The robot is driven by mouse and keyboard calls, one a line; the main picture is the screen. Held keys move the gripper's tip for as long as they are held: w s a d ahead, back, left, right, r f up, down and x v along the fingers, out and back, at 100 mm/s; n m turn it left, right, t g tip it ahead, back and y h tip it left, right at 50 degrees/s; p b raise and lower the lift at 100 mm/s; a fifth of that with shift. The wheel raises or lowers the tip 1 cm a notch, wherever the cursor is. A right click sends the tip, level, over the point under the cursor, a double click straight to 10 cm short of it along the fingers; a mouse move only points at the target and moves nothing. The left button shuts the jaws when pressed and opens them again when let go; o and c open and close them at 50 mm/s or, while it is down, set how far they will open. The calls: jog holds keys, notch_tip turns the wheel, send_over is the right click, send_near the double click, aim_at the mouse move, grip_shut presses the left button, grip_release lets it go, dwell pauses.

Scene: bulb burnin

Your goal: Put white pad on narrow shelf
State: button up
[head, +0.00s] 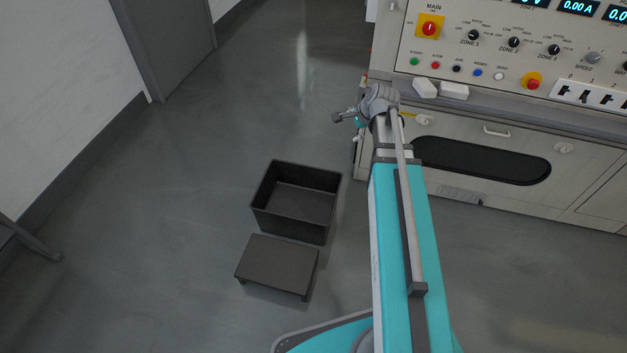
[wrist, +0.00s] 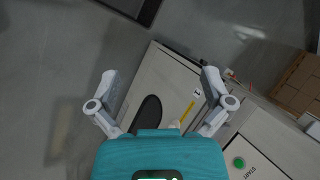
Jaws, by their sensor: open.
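Two small white pads, one on the left (head: 425,88) and one on the right (head: 454,91), lie side by side at the left end of a narrow grey ledge (head: 510,102) below the console's control panel. I cannot tell which one the task means. My gripper (head: 345,118) is left of the console's front left corner, apart from the pads. In the wrist view my gripper (wrist: 160,80) has its fingers spread wide with nothing between them. Neither pad is clearly visible in the wrist view.
The console's panel (head: 480,50) has knobs and buttons. A black open bin (head: 300,205) and a low dark step (head: 277,263) stand on the floor left of my arm. Brown boxes (wrist: 298,85) show at the wrist view's right.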

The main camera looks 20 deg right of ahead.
jog(key=s+a+f+n+g+h, duration=0.2)
jog(key=s+a+n+g, duration=0.3)
jog(key=s+a+n, duration=1)
jog(key=shift+s+a+f+n+g, duration=0.2)
jog(key=shift+a+f+n+g, duration=0.15)
jog(key=shift+a+n, duration=0.6)
jog(key=shift+c, duration=0.3)
